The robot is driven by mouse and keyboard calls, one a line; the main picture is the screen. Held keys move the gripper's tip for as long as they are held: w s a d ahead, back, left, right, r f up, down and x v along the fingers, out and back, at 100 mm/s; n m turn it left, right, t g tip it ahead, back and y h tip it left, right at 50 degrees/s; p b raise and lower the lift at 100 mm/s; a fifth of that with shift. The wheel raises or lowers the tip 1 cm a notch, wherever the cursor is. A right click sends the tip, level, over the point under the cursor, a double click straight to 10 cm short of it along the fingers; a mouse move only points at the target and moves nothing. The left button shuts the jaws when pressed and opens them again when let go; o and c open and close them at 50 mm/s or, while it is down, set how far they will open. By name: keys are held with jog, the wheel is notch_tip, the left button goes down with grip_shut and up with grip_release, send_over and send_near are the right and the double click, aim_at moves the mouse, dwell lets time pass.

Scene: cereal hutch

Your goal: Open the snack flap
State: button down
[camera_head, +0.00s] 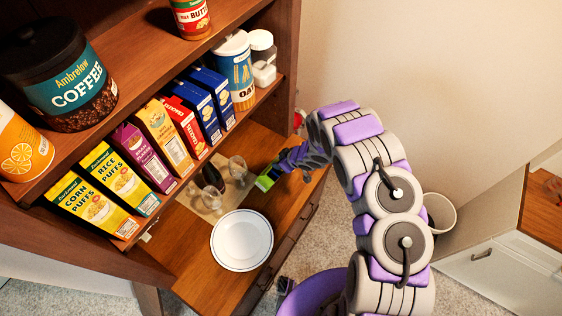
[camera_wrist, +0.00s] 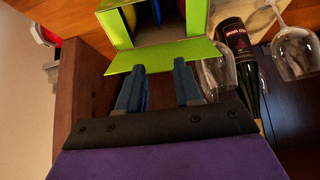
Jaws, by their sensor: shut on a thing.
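A bright green snack box stands on the hutch counter; in the wrist view its front is open and its side wall (camera_wrist: 196,18) frames yellow, blue and red items inside. Its green flap (camera_wrist: 165,54) is swung outward, away from the opening. My gripper (camera_wrist: 160,70) has its two blue fingers at the flap's outer edge and is shut on the flap. In the head view the green box (camera_head: 266,182) is small and partly hidden by my gripper (camera_head: 280,170).
Wine glasses (camera_wrist: 297,52) and a dark bottle (camera_wrist: 238,50) stand close beside the box. A white plate (camera_head: 242,240) lies on the counter (camera_head: 190,250). Cereal boxes (camera_head: 95,205) line the shelf above. A wooden side wall (camera_wrist: 82,90) is close to my gripper.

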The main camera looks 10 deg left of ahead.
jog(key=c, duration=0.7)
grip_release()
jog(key=shift+d, duration=0.15)
jog(key=b+v, duration=0.1)
jog(key=v, duration=1.6)
jog(key=shift+r, duration=0.15)
jog(key=shift+c, duration=0.4)
